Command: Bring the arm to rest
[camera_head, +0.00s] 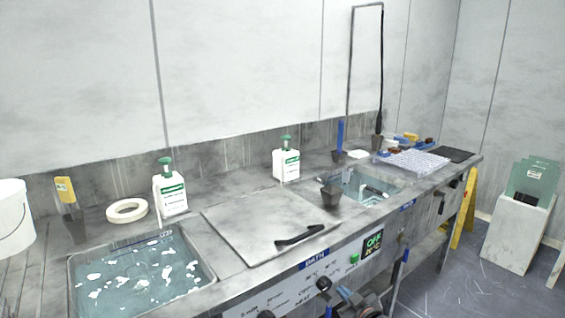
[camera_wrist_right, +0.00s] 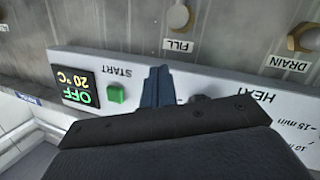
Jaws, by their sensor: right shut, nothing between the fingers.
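My right gripper (camera_head: 345,294) is low at the bottom of the head view, in front of the bath's control panel (camera_head: 290,293). Its blue fingers are together and empty in the right wrist view (camera_wrist_right: 157,86). There they show in front of the panel, beside the green START button (camera_wrist_right: 116,93). I cannot tell whether the fingertips touch the panel. My left gripper is not in view.
The panel's display (camera_head: 372,243) reads OFF, 20 °C. Above it is a metal bath lid (camera_head: 250,220) with a black handle. A water-filled basin (camera_head: 140,280) is at left. Two white pump bottles (camera_head: 171,195) stand behind. Open floor (camera_head: 470,275) lies at right.

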